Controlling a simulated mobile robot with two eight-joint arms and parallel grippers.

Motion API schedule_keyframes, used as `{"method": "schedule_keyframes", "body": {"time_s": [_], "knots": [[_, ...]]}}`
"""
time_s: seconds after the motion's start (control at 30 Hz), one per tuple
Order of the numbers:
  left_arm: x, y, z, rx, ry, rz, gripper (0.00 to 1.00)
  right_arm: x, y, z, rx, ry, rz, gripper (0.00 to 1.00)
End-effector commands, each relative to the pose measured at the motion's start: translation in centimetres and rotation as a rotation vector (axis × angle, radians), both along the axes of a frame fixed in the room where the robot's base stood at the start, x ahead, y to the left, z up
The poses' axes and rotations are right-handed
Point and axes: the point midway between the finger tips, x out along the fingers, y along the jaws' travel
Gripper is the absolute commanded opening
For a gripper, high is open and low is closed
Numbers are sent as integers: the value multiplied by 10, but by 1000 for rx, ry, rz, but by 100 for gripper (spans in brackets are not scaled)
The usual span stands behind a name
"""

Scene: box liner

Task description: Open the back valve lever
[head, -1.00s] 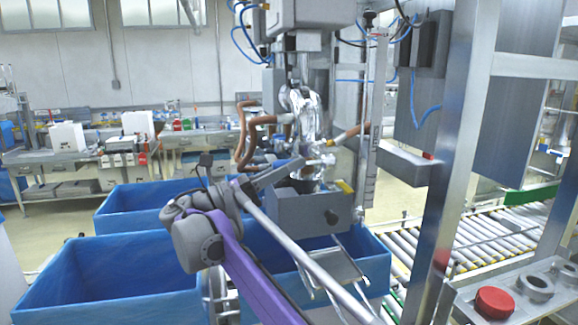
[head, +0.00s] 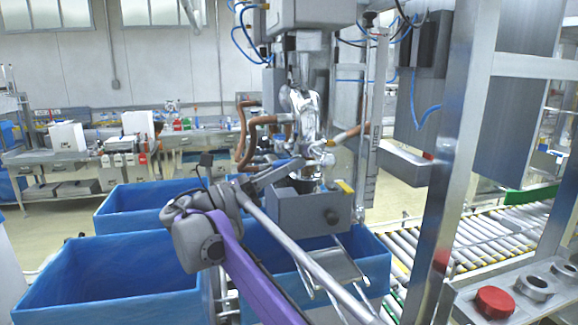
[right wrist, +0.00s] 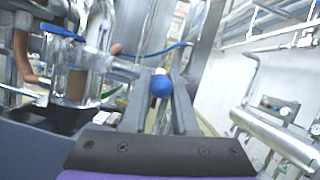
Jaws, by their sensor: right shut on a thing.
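The filling machine with the valve (head: 304,110) stands in the middle of the head view, with shiny metal pipes and brown hoses. My right arm, with a purple link, reaches up to it from the bottom. My right gripper (head: 298,163) is at the lower part of the valve assembly. In the right wrist view my gripper (right wrist: 160,100) has its two fingers on either side of a round blue knob (right wrist: 160,86), and it is shut on it. The knob looks like the end of the valve lever; the rest of the lever is mostly hidden. My left gripper is not in view.
Blue-lined boxes (head: 105,285) stand below and left of the machine. A grey box-shaped part (head: 308,214) hangs under the valve. A steel post (head: 455,150) and a roller conveyor (head: 485,238) are on the right. A red button (head: 495,301) is at lower right.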

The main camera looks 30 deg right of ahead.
Motion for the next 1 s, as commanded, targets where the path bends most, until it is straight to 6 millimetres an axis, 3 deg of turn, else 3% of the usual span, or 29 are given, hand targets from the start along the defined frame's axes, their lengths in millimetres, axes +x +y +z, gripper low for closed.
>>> {"method": "schedule_keyframes", "body": {"time_s": [0.3, 0.57, 1.0], "knots": [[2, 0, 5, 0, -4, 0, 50, 0, 0, 3, 14, -4, 0, 0], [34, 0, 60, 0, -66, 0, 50, 0, -2, 33, 239, -71, 0, 0], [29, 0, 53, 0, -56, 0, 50, -2, -9, 37, 476, -112, -1, 0]]}}
